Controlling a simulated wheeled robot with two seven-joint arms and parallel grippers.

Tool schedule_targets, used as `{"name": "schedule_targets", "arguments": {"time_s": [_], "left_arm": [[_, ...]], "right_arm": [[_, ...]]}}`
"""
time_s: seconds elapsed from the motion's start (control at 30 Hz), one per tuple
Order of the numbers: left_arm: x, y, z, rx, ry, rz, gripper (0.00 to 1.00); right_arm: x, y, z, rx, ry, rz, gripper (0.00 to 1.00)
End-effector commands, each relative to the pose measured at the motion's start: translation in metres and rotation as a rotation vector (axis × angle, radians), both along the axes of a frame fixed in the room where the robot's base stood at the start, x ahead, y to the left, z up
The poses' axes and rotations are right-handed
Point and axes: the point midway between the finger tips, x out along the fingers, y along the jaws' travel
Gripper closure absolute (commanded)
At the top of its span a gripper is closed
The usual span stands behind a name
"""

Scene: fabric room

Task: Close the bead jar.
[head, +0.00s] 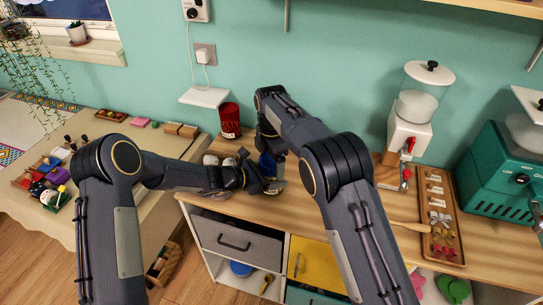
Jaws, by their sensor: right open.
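A small blue object (267,164), which may be the bead jar, stands on the wooden counter top between my two grippers. My arms cover most of it, and I cannot tell whether it has a lid on. My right gripper (269,150) points down from above and is open at its top. My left gripper (272,185) reaches in from the left, low over the counter beside it. Its fingers are too small and dark to read.
A dark red labelled container (230,121) stands behind, near the wall. White rounded items (211,160) sit left of the grippers. At right are a white dispenser (410,125), a wooden tray (441,215) of small pieces and a teal machine (500,175).

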Motion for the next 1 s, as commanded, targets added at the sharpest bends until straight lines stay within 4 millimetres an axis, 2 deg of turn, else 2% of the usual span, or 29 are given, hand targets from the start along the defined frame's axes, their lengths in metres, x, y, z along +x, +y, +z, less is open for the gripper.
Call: {"name": "schedule_targets", "arguments": {"time_s": [0.13,0.47,0.63,0.83,1.0], "left_arm": [[0.0002,-0.0002,0.0007,-0.001,0.0,0.0,0.92],[0.0001,-0.0003,0.0007,-0.001,-0.002,0.0,0.92],[0.0,-0.0004,0.0007,-0.001,-0.001,-0.001,0.92],[-0.0002,-0.0005,0.0007,-0.001,-0.001,-0.001,0.92],[-0.0003,-0.0007,0.0007,-0.002,-0.001,-0.002,0.92]], "right_arm": [[0.0,-0.0001,0.0001,0.0,0.0,0.0,0.15],[0.0002,-0.0001,0.0003,-0.001,0.0,0.0,0.58],[0.0003,-0.0002,0.0004,0.0,-0.002,-0.066,0.6],[0.0006,-0.0005,0.0003,0.0,-0.003,-0.406,0.6],[0.0006,-0.0004,0.0002,0.0,-0.004,-0.563,0.6]]}}
